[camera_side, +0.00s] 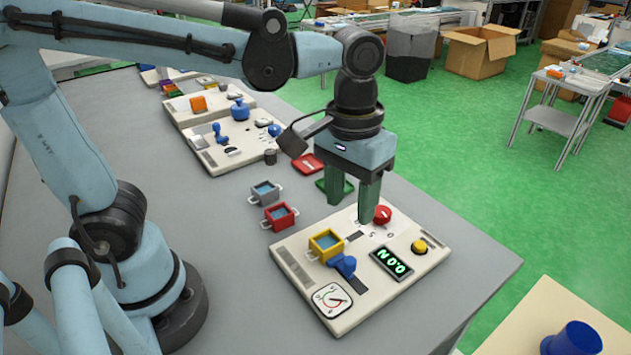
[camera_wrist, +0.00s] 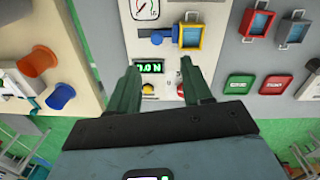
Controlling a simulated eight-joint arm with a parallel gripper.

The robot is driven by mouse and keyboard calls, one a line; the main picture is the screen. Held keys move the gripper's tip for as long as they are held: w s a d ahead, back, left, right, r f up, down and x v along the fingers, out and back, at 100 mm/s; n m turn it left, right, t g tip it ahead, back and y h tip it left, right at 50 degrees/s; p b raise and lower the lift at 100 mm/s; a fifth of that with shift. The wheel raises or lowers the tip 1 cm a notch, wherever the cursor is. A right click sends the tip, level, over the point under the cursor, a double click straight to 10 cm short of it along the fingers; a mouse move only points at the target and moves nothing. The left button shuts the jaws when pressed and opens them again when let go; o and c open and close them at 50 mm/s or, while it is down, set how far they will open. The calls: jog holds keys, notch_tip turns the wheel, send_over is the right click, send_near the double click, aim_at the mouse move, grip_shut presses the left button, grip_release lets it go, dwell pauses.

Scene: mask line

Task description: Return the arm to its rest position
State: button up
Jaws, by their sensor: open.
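My gripper (camera_side: 351,208) is open, with two green fingers pointing down over the far edge of the cream control panel (camera_side: 300,287). Nothing is held between them. One finger is close beside the red knob (camera_side: 382,214) in the side view; I cannot tell whether they touch. In the wrist view the fingers (camera_wrist: 159,66) stand apart on either side of the lit display (camera_wrist: 150,67).
More panels (camera_side: 235,135) stand farther back. A blue cup (camera_side: 571,339) sits on another table at right. Bare grey table lies left.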

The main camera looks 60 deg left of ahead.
jog(key=shift+r, duration=0.2)
jog(key=a+f+m+t, duration=0.1)
jog(key=a+f+t, duration=0.1)
jog(key=a+t, duration=0.5)
jog(key=a, duration=0.4)
jog(key=shift+a+f+m, duration=0.25)
jog(key=shift+a+m, duration=0.15)
dwell(1.5)
